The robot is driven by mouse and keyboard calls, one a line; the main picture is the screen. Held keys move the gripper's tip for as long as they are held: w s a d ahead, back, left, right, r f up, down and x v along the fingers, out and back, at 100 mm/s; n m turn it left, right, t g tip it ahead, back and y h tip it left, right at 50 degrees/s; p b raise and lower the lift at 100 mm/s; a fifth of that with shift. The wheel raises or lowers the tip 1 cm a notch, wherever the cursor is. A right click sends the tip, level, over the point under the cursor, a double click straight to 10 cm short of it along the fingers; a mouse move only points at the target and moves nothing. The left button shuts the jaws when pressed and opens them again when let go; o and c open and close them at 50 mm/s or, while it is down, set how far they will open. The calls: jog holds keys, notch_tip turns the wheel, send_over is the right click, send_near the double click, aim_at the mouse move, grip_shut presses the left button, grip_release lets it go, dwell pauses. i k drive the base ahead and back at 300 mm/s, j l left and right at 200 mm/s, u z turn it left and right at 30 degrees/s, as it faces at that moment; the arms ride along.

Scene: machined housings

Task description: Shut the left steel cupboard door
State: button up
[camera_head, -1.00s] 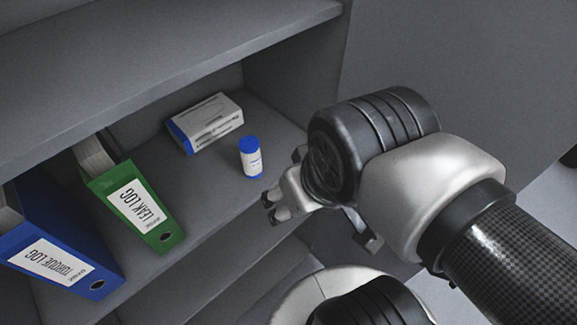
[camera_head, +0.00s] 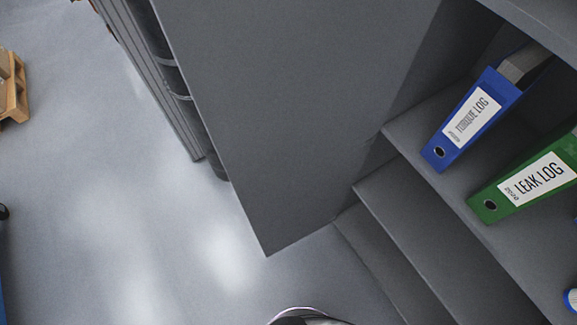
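The left steel cupboard door (camera_head: 290,110) is a large plain grey panel in the upper middle of the head view. It stands open, swung out from the cupboard, with its lower corner pointing down over the floor. The cupboard's shelves (camera_head: 400,205) show to the right of the door. My gripper is out of the head view. Only a small rounded part of my arm shows at the bottom edge. The door's upper part is cut off by the frame.
A blue binder (camera_head: 474,118) and a green binder (camera_head: 525,180) stand on a shelf. A white and blue item (camera_head: 571,299) is cut off at the right edge. Dark ribbed furniture (camera_head: 160,70) stands behind the door. A wooden pallet (camera_head: 14,100) lies far left.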

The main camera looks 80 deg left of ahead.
aim_at(292, 99)
jog(key=k+j, duration=1.3)
jog(key=j, duration=0.6)
jog(key=i+j+u, duration=0.1)
jog(key=j, duration=0.5)
jog(key=j+z, duration=0.1)
jog(key=j, duration=0.35)
jog(key=k+j, duration=0.15)
jog(key=j, duration=0.3)
jog(key=j+z, duration=0.15)
jog(key=j, duration=0.3)
jog(key=k, duration=0.05)
